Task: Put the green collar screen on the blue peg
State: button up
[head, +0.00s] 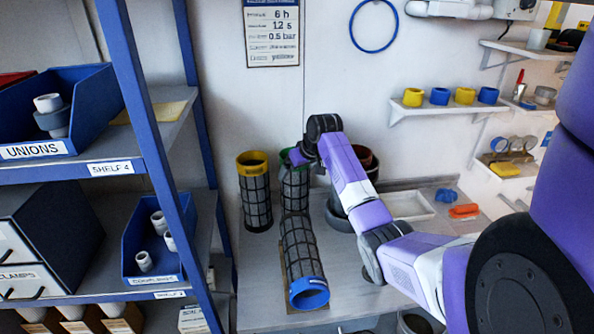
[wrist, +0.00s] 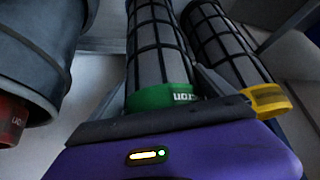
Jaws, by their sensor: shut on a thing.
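The green collar screen (head: 294,190) is a dark mesh cylinder, upright at the back of the worktop. Its green collar (wrist: 160,96) is at the near end in the wrist view. My gripper (head: 297,158) is shut on it at the collar, hiding part of the collar in the head view. The screen's foot is partly hidden behind the blue-collared screen, so I cannot tell whether it touches the worktop. I cannot make out a blue peg in either view.
A yellow-collared screen (head: 255,195) stands close on the left. A blue-collared screen (head: 302,250) lies in front. A grey vessel (head: 340,215) with a red-collared piece (wrist: 12,120) is close on the right. A white tray (head: 408,205) lies farther right. A blue-posted shelf (head: 140,120) bounds the left.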

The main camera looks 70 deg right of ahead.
jog(key=o, duration=1.8)
jog(key=shift+f, duration=0.1)
jog(key=shift+c, duration=0.2)
jog(key=b+v, duration=0.1)
jog(key=v, duration=1.1)
jog(key=shift+d, duration=0.1)
